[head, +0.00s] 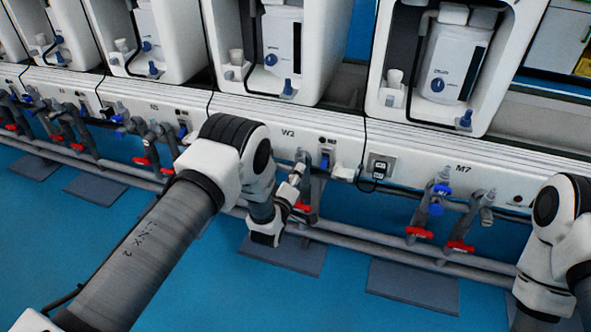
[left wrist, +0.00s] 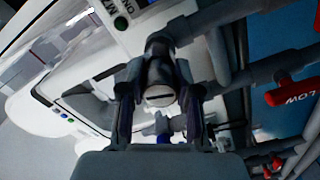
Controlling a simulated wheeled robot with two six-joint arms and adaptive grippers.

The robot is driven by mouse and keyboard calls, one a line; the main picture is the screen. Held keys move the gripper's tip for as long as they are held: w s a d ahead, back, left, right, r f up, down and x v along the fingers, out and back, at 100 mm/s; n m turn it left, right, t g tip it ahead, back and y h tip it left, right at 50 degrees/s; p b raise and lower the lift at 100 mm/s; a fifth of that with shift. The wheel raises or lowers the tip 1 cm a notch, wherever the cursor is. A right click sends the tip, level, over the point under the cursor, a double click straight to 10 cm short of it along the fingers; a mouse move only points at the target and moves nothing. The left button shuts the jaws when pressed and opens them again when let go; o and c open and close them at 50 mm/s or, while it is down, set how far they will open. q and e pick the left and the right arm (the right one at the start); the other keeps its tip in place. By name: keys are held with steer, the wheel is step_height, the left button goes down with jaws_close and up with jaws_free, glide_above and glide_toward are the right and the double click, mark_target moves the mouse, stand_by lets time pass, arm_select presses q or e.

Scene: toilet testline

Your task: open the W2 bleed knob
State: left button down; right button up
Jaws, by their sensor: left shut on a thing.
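The white W2 panel (head: 275,128) is in the middle of the head view, with pipe fittings below its label. My left gripper (head: 293,182) is at these fittings, close to a red lever (head: 304,208). In the left wrist view, the two dark fingers of my left gripper (left wrist: 160,108) stand either side of a grey round knob (left wrist: 161,94) with a pale slotted end, and are shut on it. In the head view, the gripper mostly hides this knob. I cannot tell how far the knob is turned. My right gripper is outside both views.
Grey pipes (head: 340,240) run along the front below the panels. The M7 fittings have red levers (head: 419,232) and a blue knob (head: 437,209). A red lever marked LOW (left wrist: 290,92) is at the right in the wrist view. Blue floor (head: 360,300) is open in front.

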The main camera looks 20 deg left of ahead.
arm_select(q)
steer(key=shift+n+p, duration=0.55)
steer(key=shift+n, duration=0.75)
steer(key=c, duration=0.8)
jaws_free()
steer(key=s, duration=1.2)
steer(key=shift+a, duration=0.2)
